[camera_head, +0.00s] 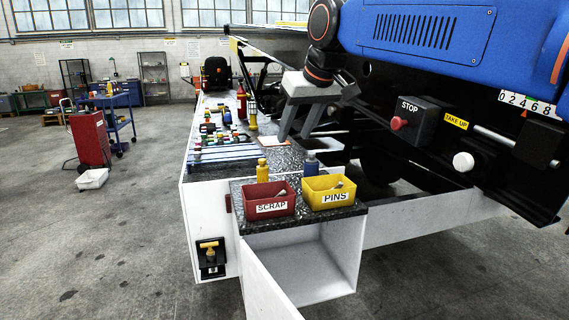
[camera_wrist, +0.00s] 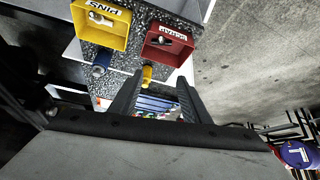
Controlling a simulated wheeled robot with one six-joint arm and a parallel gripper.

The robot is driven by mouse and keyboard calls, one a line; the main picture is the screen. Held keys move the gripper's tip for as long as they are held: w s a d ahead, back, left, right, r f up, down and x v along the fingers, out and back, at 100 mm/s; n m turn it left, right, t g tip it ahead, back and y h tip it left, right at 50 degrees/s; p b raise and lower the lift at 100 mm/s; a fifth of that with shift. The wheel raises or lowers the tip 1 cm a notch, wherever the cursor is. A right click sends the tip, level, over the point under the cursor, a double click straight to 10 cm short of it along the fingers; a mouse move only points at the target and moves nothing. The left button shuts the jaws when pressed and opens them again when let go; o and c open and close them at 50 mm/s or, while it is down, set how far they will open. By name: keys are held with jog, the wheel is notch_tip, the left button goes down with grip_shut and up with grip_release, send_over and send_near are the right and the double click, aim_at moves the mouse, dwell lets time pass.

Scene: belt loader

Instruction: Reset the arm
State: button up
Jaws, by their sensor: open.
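My gripper (camera_head: 296,121) hangs from my arm in the head view, above the bench area behind the bins. Its two dark fingers stand apart with nothing between them. In the wrist view my gripper (camera_wrist: 157,85) also shows open and empty, pointing toward the speckled counter. The red SCRAP bin (camera_head: 271,207) and the yellow PINS bin (camera_head: 333,203) stand side by side on the counter (camera_head: 300,223). Small items lie in both bins. A yellow bottle (camera_head: 262,171) and a blue bottle (camera_head: 311,167) stand behind them.
The black machine side carries a red STOP button (camera_head: 399,123) and a white knob (camera_head: 463,161), close right of my gripper. The cabinet door (camera_head: 268,287) below the counter hangs open. A red cart (camera_head: 90,139) stands on open floor at left.

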jog(key=s+d+f+m+h, duration=0.1)
jog(key=s+d+f+m, duration=0.2)
jog(key=s+d+f, duration=1)
jog(key=s+d+f+m+g+h, duration=0.1)
jog(key=s+d+f+m+h, duration=0.1)
jog(key=s+d+f, duration=1.1)
notch_tip(320, 180, down, 6)
jog(key=s, duration=0.2)
jog(key=shift+s+m, duration=0.3)
jog(key=shift+m, duration=0.1)
